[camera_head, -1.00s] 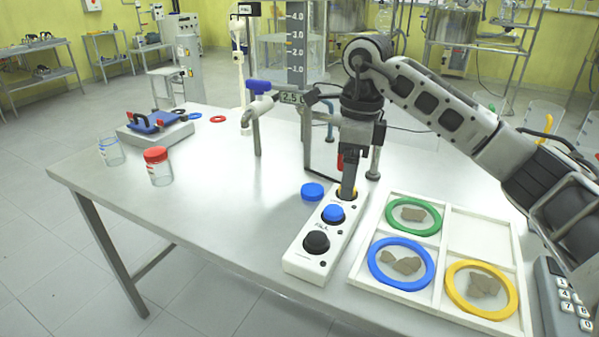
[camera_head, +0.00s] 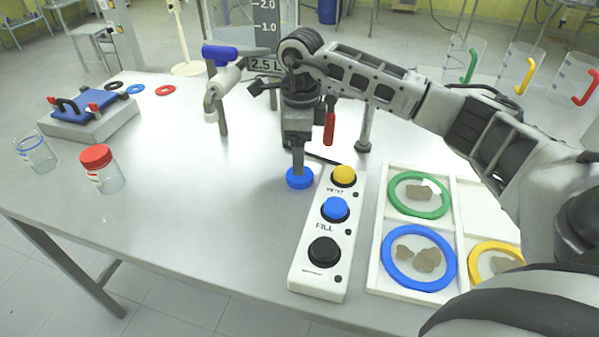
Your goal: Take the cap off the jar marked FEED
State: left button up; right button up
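A clear glass jar with a red cap (camera_head: 96,156) stands upright on the left part of the table; its label is too small to read. Left of it stands a second glass jar (camera_head: 37,152) with a blue rim and no cap on it. A blue cap-like disc (camera_head: 300,179) lies on the table beside the button box. My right gripper (camera_head: 298,172) points down right at this disc, its tips at or just above it. Its fingers look like one narrow bar, so I cannot tell whether they are open or shut. My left gripper is out of view.
The white button box (camera_head: 318,270) has yellow, blue and black buttons. A white tray (camera_head: 452,240) with coloured rings is to its right. A blue-handled tap (camera_head: 220,58) and a blue clamped block (camera_head: 80,110) stand further back. The table between jars and button box is clear.

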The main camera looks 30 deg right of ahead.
jog(key=shift+a+f+p, duration=0.1)
jog(key=shift+f+p, duration=0.55)
jog(key=shift+f, duration=2.35)
jog(key=c, duration=1)
